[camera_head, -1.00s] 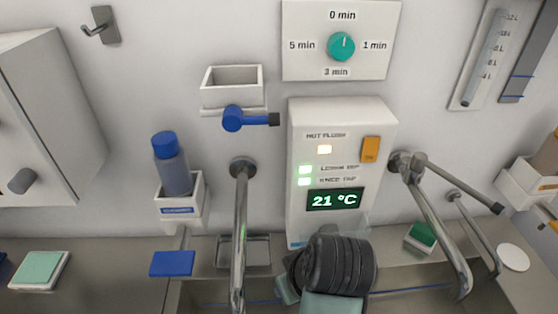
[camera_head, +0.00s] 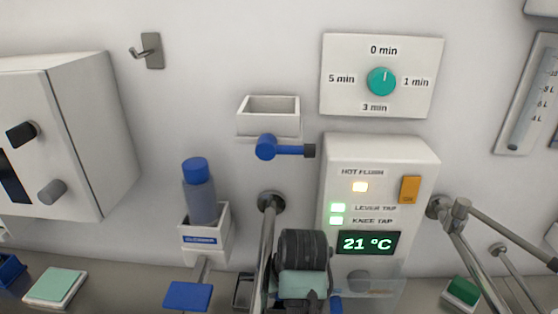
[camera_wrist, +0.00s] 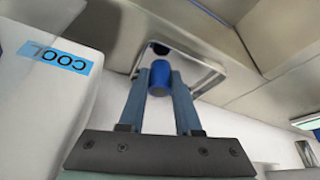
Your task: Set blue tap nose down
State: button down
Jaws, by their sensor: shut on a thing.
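A blue tap (camera_head: 275,147) with a black end pointing right is under a small white open box on the wall in the head view. My gripper (camera_head: 305,290) is well below it, low in front of the wall unit. In the wrist view my gripper (camera_wrist: 160,85) is shut on a blue cylindrical piece (camera_wrist: 160,76). A dark end shows beyond this piece, towards a shallow metal tray (camera_wrist: 205,75); I cannot tell whether it touches the tray. In the head view the held piece is mostly hidden by my gripper.
A white unit (camera_head: 425,160) showing 21 °C is behind my gripper. A metal spout (camera_head: 268,235) is close on the left and a lever tap (camera_head: 460,212) on the right. A blue-capped bottle (camera_head: 199,195) stands in a holder. A white body labelled COOL (camera_wrist: 40,100) is beside my fingers.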

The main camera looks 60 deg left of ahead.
jog(key=shift+w+a+f, duration=0.2)
jog(key=shift+a+f, duration=0.45)
jog(key=shift+f, duration=0.05)
jog(key=shift+f, duration=0.1)
jog(key=c, duration=0.9)
grip_release()
